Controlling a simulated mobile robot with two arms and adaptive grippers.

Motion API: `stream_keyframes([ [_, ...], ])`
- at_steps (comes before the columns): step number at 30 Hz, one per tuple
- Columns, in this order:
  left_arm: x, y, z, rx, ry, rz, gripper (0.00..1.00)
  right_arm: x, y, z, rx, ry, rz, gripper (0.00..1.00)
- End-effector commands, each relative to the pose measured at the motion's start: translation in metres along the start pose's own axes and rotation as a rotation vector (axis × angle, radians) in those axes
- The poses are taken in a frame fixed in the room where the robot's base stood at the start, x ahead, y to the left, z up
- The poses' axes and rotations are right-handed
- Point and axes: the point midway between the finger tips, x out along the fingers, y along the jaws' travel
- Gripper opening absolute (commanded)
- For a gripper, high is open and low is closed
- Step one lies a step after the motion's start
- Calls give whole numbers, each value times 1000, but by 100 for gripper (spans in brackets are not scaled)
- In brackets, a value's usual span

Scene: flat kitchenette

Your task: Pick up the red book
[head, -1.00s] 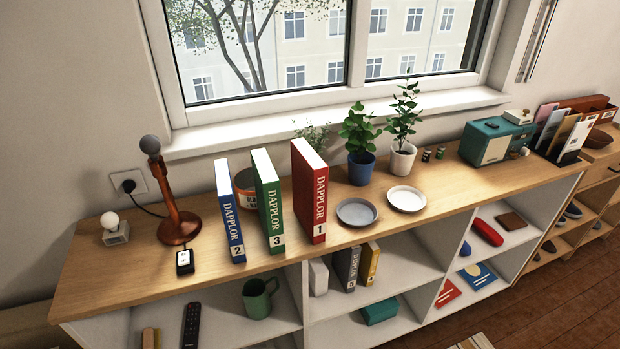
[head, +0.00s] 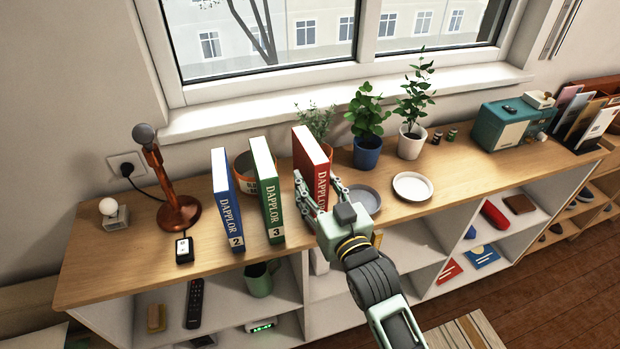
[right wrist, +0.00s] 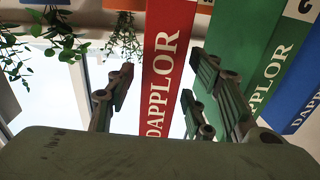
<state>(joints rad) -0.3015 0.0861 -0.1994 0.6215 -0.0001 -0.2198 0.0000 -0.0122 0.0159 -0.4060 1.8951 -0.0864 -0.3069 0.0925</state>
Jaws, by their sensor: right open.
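The red book (head: 311,158) stands upright on the wooden shelf top, to the right of the green book, with its spine toward me. My right gripper (head: 322,190) is open in front of it, with a finger on each side of the spine; the lower spine is hidden behind the gripper. In the right wrist view the red book (right wrist: 164,65) rises between the open fingers (right wrist: 155,95), with gaps visible on both sides. My left gripper is not in view.
The green book (head: 266,190) stands close on the left, with the blue book (head: 226,200) beyond it. A grey plate (head: 365,197) and a white plate (head: 412,186) lie to the right. Potted plants (head: 367,150) stand behind, near the window.

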Motion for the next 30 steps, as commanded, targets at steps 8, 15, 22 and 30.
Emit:
stream_keyframes([
  [8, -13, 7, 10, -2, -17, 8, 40, 38, 1, -5, 0, -1, 0, 48],
  [15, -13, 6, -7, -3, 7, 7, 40, 43, 1, -3, 0, -1, 0, 48],
  [22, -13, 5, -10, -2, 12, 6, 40, 43, 1, -3, 0, -1, 0, 35],
  [30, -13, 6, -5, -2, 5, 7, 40, 43, 1, -3, -1, -1, 0, 12],
])
